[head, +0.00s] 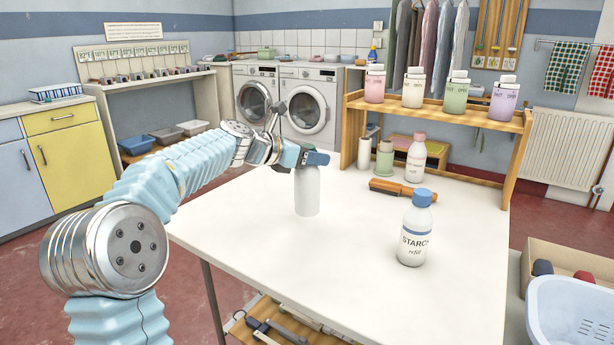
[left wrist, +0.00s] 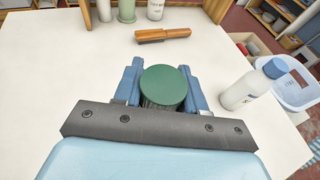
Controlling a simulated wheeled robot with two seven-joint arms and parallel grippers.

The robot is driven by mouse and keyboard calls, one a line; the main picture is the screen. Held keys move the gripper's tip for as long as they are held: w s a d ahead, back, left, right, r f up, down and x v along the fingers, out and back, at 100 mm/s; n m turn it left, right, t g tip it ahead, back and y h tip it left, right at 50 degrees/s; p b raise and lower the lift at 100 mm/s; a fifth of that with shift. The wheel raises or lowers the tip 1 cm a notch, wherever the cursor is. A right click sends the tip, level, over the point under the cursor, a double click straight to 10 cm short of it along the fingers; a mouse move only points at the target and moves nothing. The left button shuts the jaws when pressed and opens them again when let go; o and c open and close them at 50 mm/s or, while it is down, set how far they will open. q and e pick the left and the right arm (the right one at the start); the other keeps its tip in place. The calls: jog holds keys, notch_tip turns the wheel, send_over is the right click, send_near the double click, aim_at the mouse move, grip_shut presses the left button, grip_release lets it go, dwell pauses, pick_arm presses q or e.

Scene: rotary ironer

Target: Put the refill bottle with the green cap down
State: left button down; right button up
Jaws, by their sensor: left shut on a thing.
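The refill bottle (head: 307,192) has a plain white body, upright over the left part of the white table. My right gripper is in neither view.
A starch refill bottle with a blue cap (head: 414,235) stands to the right. A wooden-handled brush (head: 391,187) lies behind it. A pink-capped bottle (head: 416,160) and a green container (head: 385,162) stand farther back by the wooden shelf (head: 437,110). The table front is clear.

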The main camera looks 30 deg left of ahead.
aim_at(305, 175)
pick_arm(q)
jog(key=shift+s+a+f, duration=0.2)
jog(key=shift+a+f, duration=0.35)
jog(key=shift+f, duration=0.15)
jog(key=shift+s+a+f, duration=0.1)
jog(key=shift+a+f, duration=0.1)
jog(key=shift+f, duration=1.7)
jog(key=c, duration=0.6)
grip_release()
jog(key=shift+c, duration=0.2)
jog(key=shift+s+r, duration=0.15)
jog(key=shift+r, duration=0.05)
jog(key=v, duration=1.1)
jog(key=shift+s+a+b, duration=0.15)
jog(key=shift+s+b, duration=0.15)
jog(key=shift+b, duration=0.1)
jog(key=shift+r, duration=0.1)
